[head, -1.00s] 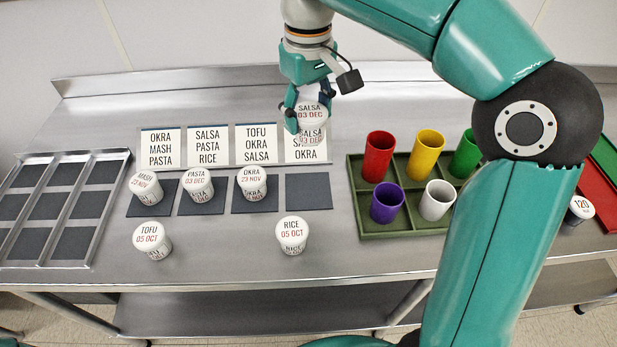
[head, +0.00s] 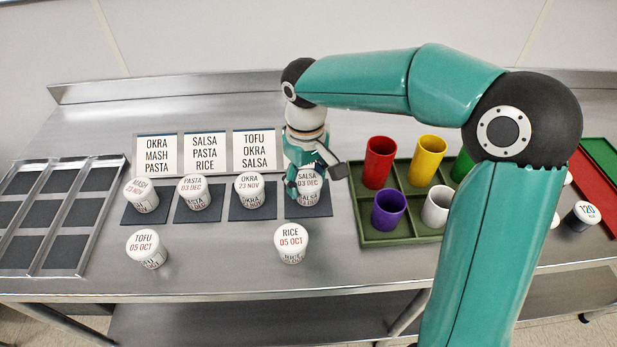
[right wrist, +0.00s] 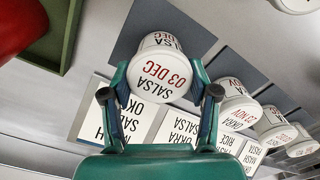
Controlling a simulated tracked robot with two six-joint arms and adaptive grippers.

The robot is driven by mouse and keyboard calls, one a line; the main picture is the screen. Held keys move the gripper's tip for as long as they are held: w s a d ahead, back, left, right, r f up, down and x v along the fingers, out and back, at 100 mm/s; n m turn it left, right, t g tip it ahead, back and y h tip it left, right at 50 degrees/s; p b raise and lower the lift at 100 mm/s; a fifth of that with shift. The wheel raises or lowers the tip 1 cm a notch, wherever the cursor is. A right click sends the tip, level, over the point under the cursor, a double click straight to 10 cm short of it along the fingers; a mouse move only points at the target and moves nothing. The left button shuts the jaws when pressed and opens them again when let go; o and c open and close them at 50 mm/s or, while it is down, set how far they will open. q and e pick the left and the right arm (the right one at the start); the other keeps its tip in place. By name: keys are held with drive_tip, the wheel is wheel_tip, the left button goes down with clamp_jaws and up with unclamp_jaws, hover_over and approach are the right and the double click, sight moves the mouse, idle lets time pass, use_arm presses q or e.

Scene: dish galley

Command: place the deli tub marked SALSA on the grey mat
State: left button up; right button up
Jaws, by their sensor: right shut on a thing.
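The white deli tub marked SALSA 03 DEC (head: 308,180) is upright at the rightmost grey mat (head: 323,208), in front of the sign cards. My right gripper (head: 300,186) is shut on this tub from behind. In the right wrist view the two fingers of the gripper (right wrist: 160,98) hold the SALSA tub (right wrist: 160,72) on both sides. The tub appears to be on the mat or very close above it; its underside is hidden. My left gripper is not in view.
MASH (head: 142,193), PASTA (head: 195,190) and OKRA (head: 249,188) tubs stand on the other mats. TOFU (head: 146,247) and RICE (head: 291,242) tubs stand in front. A green crate (head: 398,240) with coloured cups is at right; a tray (head: 50,215) is at left.

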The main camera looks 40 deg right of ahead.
sight(306, 178)
drive_tip(key=o, duration=0.8)
drive_tip(key=shift+f, duration=0.15)
drive_tip(key=shift+c, duration=0.2)
drive_tip(key=o, duration=0.5)
drive_tip(key=shift+c, duration=0.2)
drive_tip(key=shift+r, duration=0.2)
wheel_tip(306, 178, up, 12)
drive_tip(key=p, duration=0.1)
